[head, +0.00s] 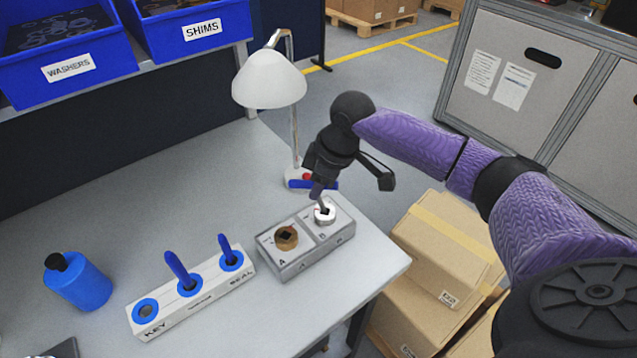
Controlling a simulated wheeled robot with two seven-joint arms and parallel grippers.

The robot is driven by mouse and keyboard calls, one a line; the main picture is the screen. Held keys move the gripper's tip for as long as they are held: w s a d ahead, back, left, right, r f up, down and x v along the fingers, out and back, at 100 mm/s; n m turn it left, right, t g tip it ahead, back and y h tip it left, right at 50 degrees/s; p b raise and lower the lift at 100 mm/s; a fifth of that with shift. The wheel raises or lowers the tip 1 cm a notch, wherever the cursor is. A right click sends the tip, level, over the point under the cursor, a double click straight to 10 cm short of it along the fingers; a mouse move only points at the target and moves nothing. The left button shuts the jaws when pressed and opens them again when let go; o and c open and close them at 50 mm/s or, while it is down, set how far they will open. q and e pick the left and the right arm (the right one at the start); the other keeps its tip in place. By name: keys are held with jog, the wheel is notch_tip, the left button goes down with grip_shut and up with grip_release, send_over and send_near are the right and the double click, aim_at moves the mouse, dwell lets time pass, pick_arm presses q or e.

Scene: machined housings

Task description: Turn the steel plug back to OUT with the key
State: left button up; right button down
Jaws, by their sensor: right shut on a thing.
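The steel plug (325,216) is a bright ring in the B side of a grey metal housing (305,262). A brass plug (286,238) with a dark square socket sits in the A side. My right gripper (316,185) is above the steel plug, shut on the key (317,192). The key's dark shaft points down to the plug's middle, and its lower end seems to be in the socket. The gripper hides most of the key. The small marks around the plug are too small to read. My left gripper is not in view.
A white rack (205,291) has an empty hole at its KEY end and two blue-handled tools (178,270). A blue bottle (80,284) stands at left. A white lamp (270,80) stands behind the housing. Cardboard boxes (447,245) are beyond the bench's right edge.

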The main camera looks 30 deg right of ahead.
jog(key=shift+s+r+n+p, duration=0.1)
jog(key=shift+r+n+p, duration=0.1)
jog(key=shift+n+p, duration=0.5)
jog(key=shift+f+n+g+y, duration=0.1)
jog(key=shift+n+g+y, duration=0.2)
jog(key=shift+n, duration=0.3)
jog(key=shift+f, duration=0.1)
jog(key=shift+n, duration=0.6)
jog(key=shift+c, duration=2.3)
grip_release()
jog(key=shift+a, duration=0.1)
